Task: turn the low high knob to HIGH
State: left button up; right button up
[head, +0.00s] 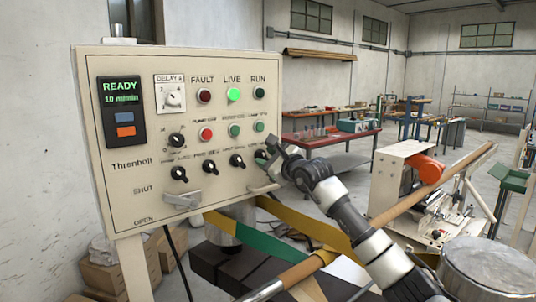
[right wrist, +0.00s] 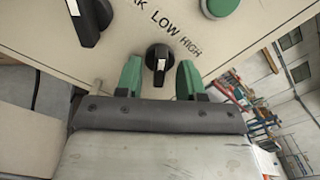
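The low high knob (right wrist: 158,58) is black with a white mark on its front. In the right wrist view, it sits below the printed words LOW and HIGH. My right gripper (right wrist: 158,78) is open, its two green fingertips on either side of the knob with a visible gap at each side. The white mark faces the camera, and I cannot tell clearly which word it points to. In the head view, my right gripper (head: 268,160) is at the panel's lower right and hides this knob. My left gripper is not in view.
The cream control panel (head: 225,200) carries lamps and several other black knobs, one (head: 237,161) just left of my gripper. A grey handle (head: 182,200) juts out at the lower left. Green and yellow strips (head: 250,240) run below the panel, and a brown tube (head: 440,185) lies right.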

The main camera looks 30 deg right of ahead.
jog(key=shift+c, duration=0.6)
grip_shut()
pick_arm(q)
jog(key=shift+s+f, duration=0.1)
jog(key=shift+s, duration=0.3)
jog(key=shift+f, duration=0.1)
